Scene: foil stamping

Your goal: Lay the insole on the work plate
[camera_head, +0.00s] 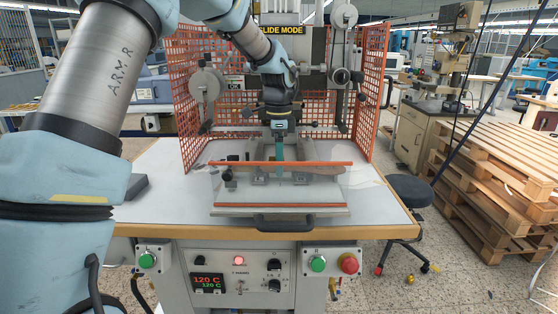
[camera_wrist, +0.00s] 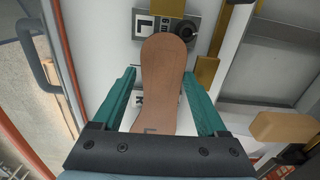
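The insole (camera_wrist: 165,75) is a flat brown sole with a rounded end and a letter near its lower end in the wrist view. It lies lengthwise between the two teal fingers of my gripper (camera_wrist: 160,75). The fingers are apart, one along each long side of it, with a narrow gap showing at the left. The white work plate (camera_wrist: 95,50) shows beneath. In the head view my gripper (camera_head: 280,160) points down over the plate (camera_head: 250,192) of the press. Its lower end and the insole's contact with the plate are hard to make out there.
Brass-coloured bars stand to the right. Orange mesh guards (camera_head: 372,95) flank the press. A black handle (camera_head: 285,223) is at the front edge.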

